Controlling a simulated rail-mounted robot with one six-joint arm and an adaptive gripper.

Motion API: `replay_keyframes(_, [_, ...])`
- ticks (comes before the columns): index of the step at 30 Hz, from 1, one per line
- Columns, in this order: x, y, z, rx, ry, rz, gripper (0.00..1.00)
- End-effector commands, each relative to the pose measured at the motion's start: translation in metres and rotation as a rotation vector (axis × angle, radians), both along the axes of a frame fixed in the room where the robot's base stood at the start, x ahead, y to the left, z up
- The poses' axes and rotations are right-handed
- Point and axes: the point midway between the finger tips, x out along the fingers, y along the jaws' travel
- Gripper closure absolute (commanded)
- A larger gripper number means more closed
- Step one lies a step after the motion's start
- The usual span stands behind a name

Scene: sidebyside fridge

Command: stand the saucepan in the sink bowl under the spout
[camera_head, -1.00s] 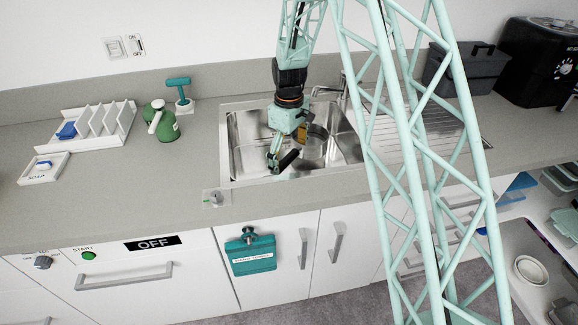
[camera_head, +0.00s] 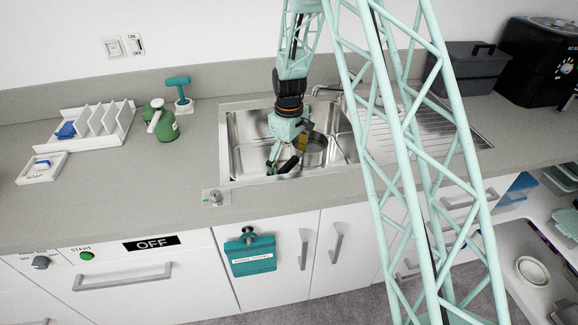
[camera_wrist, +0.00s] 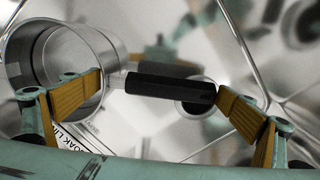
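The steel saucepan (camera_head: 312,154) is inside the sink bowl (camera_head: 246,132), in its right part, apparently upright. Its black handle (camera_wrist: 170,88) points away from the pan and lies lengthwise across the gap between my fingers. My gripper (camera_head: 282,157) reaches down into the bowl beside the pan. In the wrist view my gripper (camera_wrist: 160,98) has its fingers wide apart, the left one in front of the pan wall (camera_wrist: 60,62), the right one by the handle's end. The spout (camera_head: 326,90) is behind the pan, partly hidden by my arm. I cannot tell whether the pan touches the floor.
A ribbed drainer (camera_head: 400,125) lies right of the bowl. A green bottle (camera_head: 160,122), a white rack (camera_head: 105,120) and a soap tray (camera_head: 43,168) stand on the counter to the left. A dark box (camera_head: 466,70) is at back right.

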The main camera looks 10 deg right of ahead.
Motion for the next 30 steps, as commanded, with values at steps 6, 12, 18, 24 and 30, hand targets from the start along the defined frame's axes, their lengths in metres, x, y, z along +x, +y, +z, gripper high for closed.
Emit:
replay_keyframes(6, [0.0, 0.0, 0.0, 0.0, 0.0, 0.0, 0.0])
replay_keyframes(12, [0.0, 0.0, 0.006, 0.0, 0.0, 0.0, 0.0])
replay_keyframes(18, [0.001, 0.0, 0.024, 0.0, -0.003, 0.0, 0.0])
replay_keyframes(24, [0.001, 0.0, 0.051, 0.0, -0.003, 0.0, 0.0])
replay_keyframes(30, [0.001, 0.0, 0.081, 0.0, -0.003, 0.0, 0.0])
